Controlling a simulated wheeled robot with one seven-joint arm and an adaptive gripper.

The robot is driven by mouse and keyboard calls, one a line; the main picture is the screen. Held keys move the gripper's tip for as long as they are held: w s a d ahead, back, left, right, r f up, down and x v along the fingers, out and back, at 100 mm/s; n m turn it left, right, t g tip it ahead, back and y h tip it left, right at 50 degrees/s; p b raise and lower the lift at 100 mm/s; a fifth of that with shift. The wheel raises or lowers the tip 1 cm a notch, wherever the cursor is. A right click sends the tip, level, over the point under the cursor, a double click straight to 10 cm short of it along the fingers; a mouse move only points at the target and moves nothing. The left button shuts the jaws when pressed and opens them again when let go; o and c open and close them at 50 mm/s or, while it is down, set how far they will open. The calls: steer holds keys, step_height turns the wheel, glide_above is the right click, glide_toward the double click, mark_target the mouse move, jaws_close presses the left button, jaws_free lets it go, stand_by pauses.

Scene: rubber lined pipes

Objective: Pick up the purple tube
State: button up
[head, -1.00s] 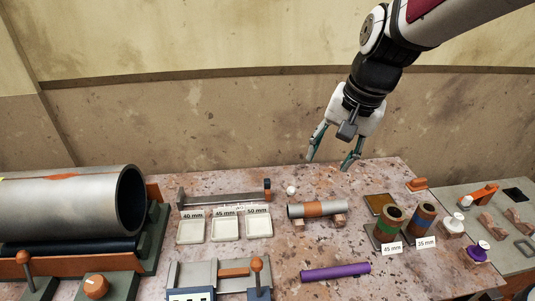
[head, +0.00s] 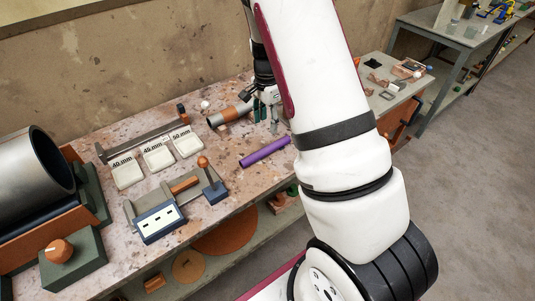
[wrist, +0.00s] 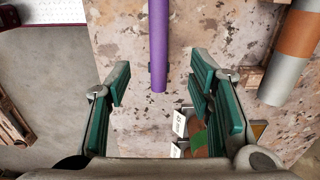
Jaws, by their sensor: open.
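The purple tube (head: 265,151) lies flat on the speckled bench top (head: 228,180), near its front edge. In the wrist view the purple tube (wrist: 158,45) runs upright in the picture, from the top edge to a point just above and between the fingers. My gripper (head: 265,117) is over the bench, behind and near the right end of the tube in the head view. In the wrist view my gripper (wrist: 158,90) is open, with green-padded fingers apart and nothing between them. I cannot tell its exact height above the bench.
Labelled white trays (head: 158,158) and a blue-grey fixture (head: 160,220) stand to the left.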

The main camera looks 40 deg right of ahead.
mark_target(266, 148)
steer(key=f+p, duration=0.1)
steer(key=f, duration=1)
steer(key=shift+s+a+f+p, duration=0.1)
steer(key=shift+a+f+p, duration=0.1)
steer(key=shift+f+p, duration=0.2)
jaws_close()
